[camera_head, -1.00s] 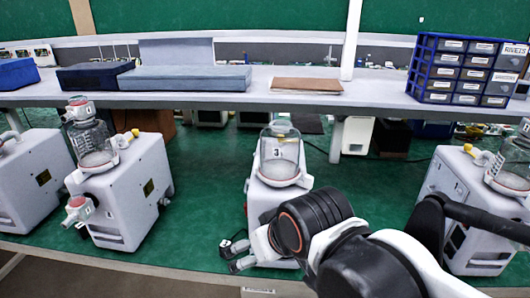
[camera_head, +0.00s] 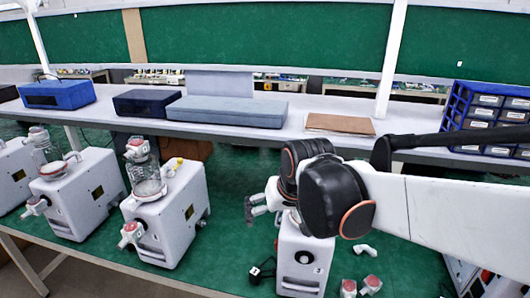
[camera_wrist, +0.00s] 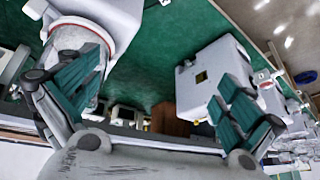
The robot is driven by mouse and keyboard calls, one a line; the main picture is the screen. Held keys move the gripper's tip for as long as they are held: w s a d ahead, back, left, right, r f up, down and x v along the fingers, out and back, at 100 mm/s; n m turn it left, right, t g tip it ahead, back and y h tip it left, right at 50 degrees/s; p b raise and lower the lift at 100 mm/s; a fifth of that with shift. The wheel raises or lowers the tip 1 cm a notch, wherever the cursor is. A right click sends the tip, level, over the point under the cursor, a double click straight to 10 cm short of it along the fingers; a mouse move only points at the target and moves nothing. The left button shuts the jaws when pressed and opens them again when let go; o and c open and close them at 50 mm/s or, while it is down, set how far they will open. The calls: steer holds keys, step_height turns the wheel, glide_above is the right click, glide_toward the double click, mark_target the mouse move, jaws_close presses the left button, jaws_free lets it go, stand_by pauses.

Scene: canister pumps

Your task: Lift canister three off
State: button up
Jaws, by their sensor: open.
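In the head view, the pump of canister three (camera_head: 303,260) stands at the middle front. My arm covers the canister on top of it. My gripper (camera_head: 255,204) is just left of the pump's top, its fingers pointing left. In the wrist view, which looks upside down, what appears to be canister three (camera_wrist: 80,42), greyish with a red ring at its base, is at upper left, partly behind the left finger. My gripper (camera_wrist: 162,78) is open, with nothing seen between its green-padded fingers. Whether a finger touches the canister cannot be told.
Left of it stands another pump (camera_head: 172,215) with its canister and red-capped lid; it appears in the wrist view too (camera_wrist: 213,75). Red-capped white fittings (camera_head: 371,284) and a white elbow (camera_head: 364,250) lie right of the pump. A shelf (camera_head: 225,133) with boxes runs behind.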

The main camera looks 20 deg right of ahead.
steer(key=shift+m+g+h, duration=0.6)
steer(key=shift+m+h, duration=0.1)
steer(key=w+d+r+p, duration=0.1)
steer(key=d+r+p, duration=0.1)
steer(key=d+p, duration=0.1)
steer(key=w+d+r+p, duration=0.2)
steer(key=d+r+p, duration=0.1)
steer(key=d, duration=0.3)
steer(key=w+d+r+p, duration=0.2)
steer(key=d+r+p, duration=0.1)
steer(key=d+p, duration=0.1)
steer(key=shift+d+r, duration=0.25)
steer(key=shift+d, duration=0.25)
steer(key=shift+d+f, duration=0.15)
steer(key=shift+d, duration=0.05)
steer(key=x, duration=0.8)
steer(key=shift+a+b, duration=0.1)
steer(key=shift+b, duration=0.25)
steer(key=shift+x, duration=2.8)
steer(key=shift+a, duration=0.1)
steer(key=c, duration=1.3)
